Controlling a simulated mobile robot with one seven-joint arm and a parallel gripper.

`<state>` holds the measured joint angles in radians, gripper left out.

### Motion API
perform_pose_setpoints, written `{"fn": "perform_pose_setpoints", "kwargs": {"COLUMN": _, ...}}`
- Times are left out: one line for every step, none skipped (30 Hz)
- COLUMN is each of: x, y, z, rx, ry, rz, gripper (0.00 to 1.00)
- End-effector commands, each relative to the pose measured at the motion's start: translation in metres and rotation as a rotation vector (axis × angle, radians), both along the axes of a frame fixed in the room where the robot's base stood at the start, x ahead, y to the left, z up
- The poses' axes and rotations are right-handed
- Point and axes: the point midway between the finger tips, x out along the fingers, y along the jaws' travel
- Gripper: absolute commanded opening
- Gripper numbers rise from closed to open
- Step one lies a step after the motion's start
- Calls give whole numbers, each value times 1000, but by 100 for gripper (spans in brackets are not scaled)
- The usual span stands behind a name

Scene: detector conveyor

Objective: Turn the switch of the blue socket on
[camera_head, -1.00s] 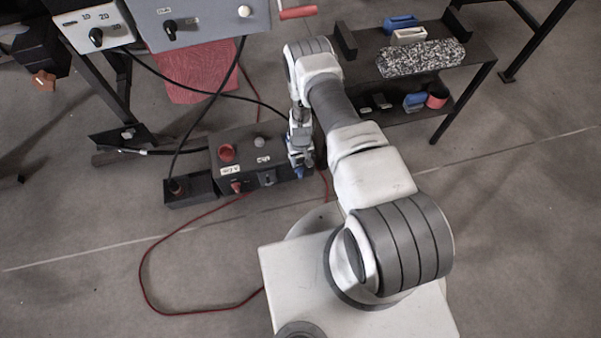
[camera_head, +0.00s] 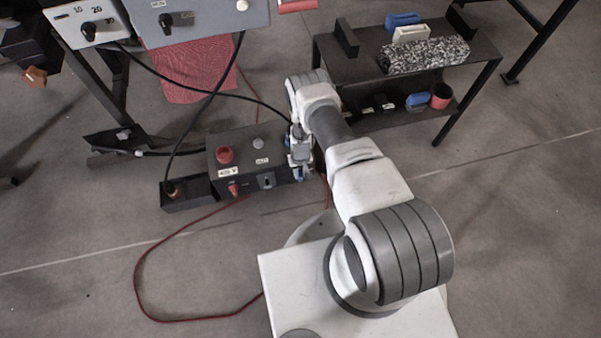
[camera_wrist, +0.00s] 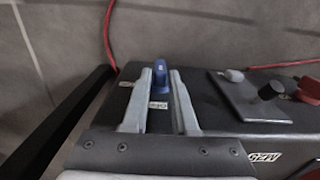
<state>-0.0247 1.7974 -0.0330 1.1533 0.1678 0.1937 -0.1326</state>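The blue socket (camera_wrist: 160,85) shows in the wrist view as a blue upright piece at the edge of a dark box. In the head view its blue (camera_head: 301,174) shows only as a small patch below my gripper, at the right front of the dark box (camera_head: 214,165). My gripper (camera_wrist: 161,74) points down at it, with its two pale fingers apart, one on each side of the blue piece. Whether the fingers touch it is not clear. A small white label (camera_wrist: 158,105) shows between the fingers. The switch's setting cannot be read.
The same box carries a red button (camera_head: 224,155), a grey button (camera_head: 260,143), a red plug (camera_head: 234,188) and a black switch (camera_wrist: 271,91). A black cable and a red cable run around it. A dark shelf (camera_head: 350,70) stands behind right.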

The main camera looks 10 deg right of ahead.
Motion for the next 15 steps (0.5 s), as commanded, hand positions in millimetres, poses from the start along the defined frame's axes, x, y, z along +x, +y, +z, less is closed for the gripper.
{"fn": "perform_pose_setpoints", "kwargs": {"x": 0, "y": 0, "z": 0, "rx": 0, "ry": 0, "rz": 0, "gripper": 16}}
{"fn": "perform_pose_setpoints", "kwargs": {"x": 0, "y": 0, "z": 0, "rx": 0, "ry": 0, "rz": 0, "gripper": 10}}
{"fn": "perform_pose_setpoints", "kwargs": {"x": 0, "y": 0, "z": 0, "rx": 0, "ry": 0, "rz": 0, "gripper": 3}}
{"fn": "perform_pose_setpoints", "kwargs": {"x": 0, "y": 0, "z": 0, "rx": 0, "ry": 0, "rz": 0, "gripper": 0}}
{"fn": "perform_pose_setpoints", "kwargs": {"x": 0, "y": 0, "z": 0, "rx": 0, "ry": 0, "rz": 0, "gripper": 0}}
{"fn": "perform_pose_setpoints", "kwargs": {"x": 0, "y": 0, "z": 0, "rx": 0, "ry": 0, "rz": 0, "gripper": 0}}
{"fn": "perform_pose_setpoints", "kwargs": {"x": 0, "y": 0, "z": 0, "rx": 0, "ry": 0, "rz": 0, "gripper": 0}}
{"fn": "perform_pose_setpoints", "kwargs": {"x": 0, "y": 0, "z": 0, "rx": 0, "ry": 0, "rz": 0, "gripper": 0}}
{"fn": "perform_pose_setpoints", "kwargs": {"x": 0, "y": 0, "z": 0, "rx": 0, "ry": 0, "rz": 0, "gripper": 0}}
{"fn": "perform_pose_setpoints", "kwargs": {"x": 0, "y": 0, "z": 0, "rx": 0, "ry": 0, "rz": 0, "gripper": 0}}
{"fn": "perform_pose_setpoints", "kwargs": {"x": 0, "y": 0, "z": 0, "rx": 0, "ry": 0, "rz": 0, "gripper": 0}}
{"fn": "perform_pose_setpoints", "kwargs": {"x": 0, "y": 0, "z": 0, "rx": 1, "ry": 0, "rz": 0, "gripper": 0}}
{"fn": "perform_pose_setpoints", "kwargs": {"x": 0, "y": 0, "z": 0, "rx": 2, "ry": 0, "rz": 0, "gripper": 0}}
{"fn": "perform_pose_setpoints", "kwargs": {"x": 0, "y": 0, "z": 0, "rx": 4, "ry": 0, "rz": -1, "gripper": 0}}
{"fn": "perform_pose_setpoints", "kwargs": {"x": 0, "y": -1, "z": 0, "rx": 7, "ry": 0, "rz": -1, "gripper": 0}}
